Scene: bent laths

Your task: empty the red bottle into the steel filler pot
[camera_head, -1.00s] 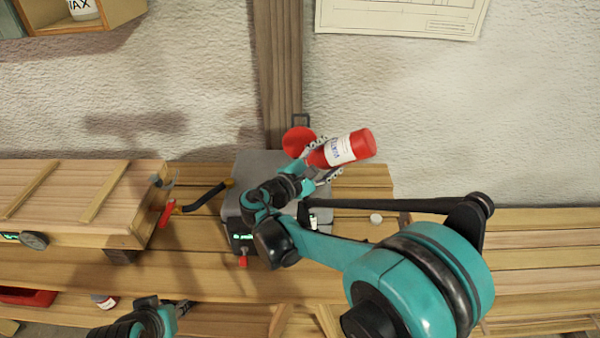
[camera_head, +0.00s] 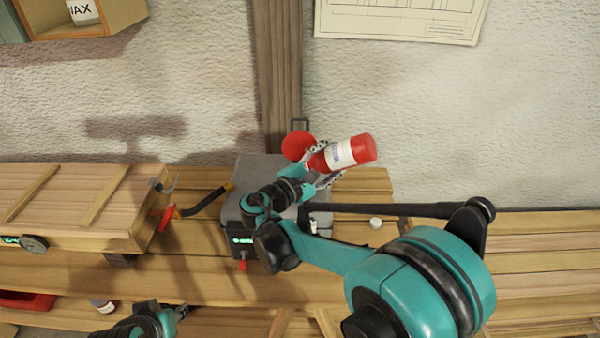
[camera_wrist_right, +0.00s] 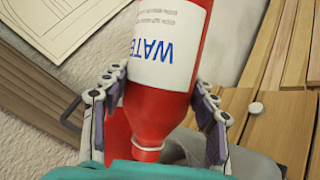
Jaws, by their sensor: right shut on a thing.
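The red bottle (camera_head: 365,150), with a white label reading WATER, is held in my right gripper (camera_head: 327,160). The right wrist view shows the bottle (camera_wrist_right: 160,112) between both finger pads. Its neck points down toward the bottom of that view. In the head view its base points right and slightly up, so the bottle lies tilted. I cannot clearly make out the steel filler pot; my right wrist and the bottle cover the area above the grey box (camera_head: 262,168). A red round lid (camera_head: 298,145) stands behind the bottle. My left gripper (camera_head: 182,311) is low at the left, its fingers unclear.
A small white cap (camera_head: 376,222) lies on the wooden bench right of the box. A long wooden box (camera_head: 80,205) stands at the left, with a black hose (camera_head: 205,202) between it and the grey box. The bench at the right (camera_head: 540,240) is clear.

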